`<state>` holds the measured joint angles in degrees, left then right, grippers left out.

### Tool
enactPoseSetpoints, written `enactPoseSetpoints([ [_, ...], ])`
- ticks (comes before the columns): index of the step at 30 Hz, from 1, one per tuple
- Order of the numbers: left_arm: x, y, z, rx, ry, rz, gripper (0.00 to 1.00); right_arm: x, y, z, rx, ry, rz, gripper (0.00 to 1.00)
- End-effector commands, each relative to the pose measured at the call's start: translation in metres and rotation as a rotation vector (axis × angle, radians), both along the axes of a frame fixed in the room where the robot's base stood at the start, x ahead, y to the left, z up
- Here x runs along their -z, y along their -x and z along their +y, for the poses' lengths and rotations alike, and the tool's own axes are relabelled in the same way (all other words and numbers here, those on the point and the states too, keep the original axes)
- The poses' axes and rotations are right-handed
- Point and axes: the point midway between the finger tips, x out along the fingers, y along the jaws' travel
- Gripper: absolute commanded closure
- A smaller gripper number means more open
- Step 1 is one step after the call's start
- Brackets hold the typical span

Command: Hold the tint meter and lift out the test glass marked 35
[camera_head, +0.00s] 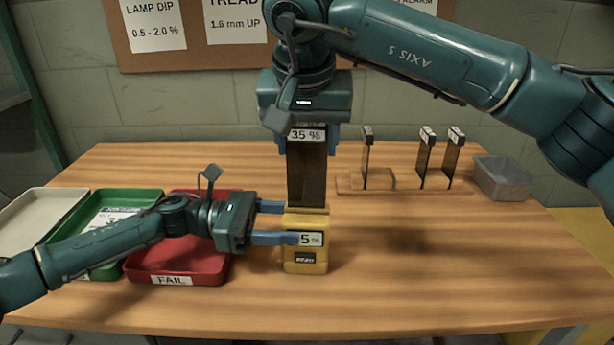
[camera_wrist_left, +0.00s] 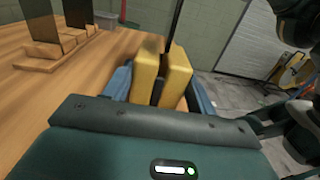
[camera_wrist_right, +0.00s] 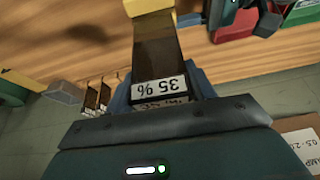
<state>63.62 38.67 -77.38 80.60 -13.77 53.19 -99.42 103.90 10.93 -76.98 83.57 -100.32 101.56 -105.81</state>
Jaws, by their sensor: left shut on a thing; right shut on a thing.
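The yellow tint meter (camera_head: 305,262) stands upright on the wooden table, with a small display partly covered by a finger. My left gripper (camera_head: 283,223) is shut on it from the left side; the left wrist view shows its yellow body (camera_wrist_left: 160,75) between the fingers. The dark test glass (camera_head: 307,175), labelled 35 %, is upright above the meter. Its lower end meets the meter's top; I cannot tell whether it is still in the slot. My right gripper (camera_head: 307,138) is shut on its labelled top end from above; the label (camera_wrist_right: 160,88) shows in the right wrist view.
A wooden rack (camera_head: 400,188) with several dark glasses stands behind to the right, beside a grey bin (camera_head: 503,178). A red FAIL tray (camera_head: 180,270), a green tray (camera_head: 60,232) and a whitish tray (camera_head: 35,215) lie at left. The front right of the table is clear.

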Motion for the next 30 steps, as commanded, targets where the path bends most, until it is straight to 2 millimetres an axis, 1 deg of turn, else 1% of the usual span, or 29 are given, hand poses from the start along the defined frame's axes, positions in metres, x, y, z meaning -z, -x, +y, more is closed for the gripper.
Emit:
enactPoseSetpoints([
  [1,0.001,0.0,0.0,0.0,-0.001,0.001,0.58,-0.016,0.0,0.0,0.001,-0.002,-0.004,0.7],
  [3,0.001,0.0,0.0,0.0,-0.001,0.001,0.58,-0.034,0.0,0.001,0.001,-0.001,-0.003,0.7],
  [6,0.001,0.0,0.0,0.0,-0.001,0.001,0.58,-0.056,0.0,0.0,0.002,-0.002,-0.002,0.7],
  [10,0.001,0.0,0.0,0.0,-0.001,0.001,0.58,-0.076,0.0,0.001,0.001,-0.002,-0.002,0.7],
  [15,0.001,0.0,0.0,0.0,-0.001,0.001,0.58,-0.089,0.0,0.0,0.0,0.0,0.001,0.7],
  [23,0.001,0.0,0.0,0.0,-0.001,0.001,0.58,-0.09,0.0,0.0,-0.001,0.0,0.001,0.7],
  [24,0.001,0.0,0.0,0.0,-0.001,0.001,0.43,-0.09,0.0,0.0,-0.001,0.0,0.001,0.7],
  [30,0.0,0.0,0.0,0.0,-0.001,0.001,0.27,-0.09,0.0,0.0,0.0,0.0,0.001,0.7],
])
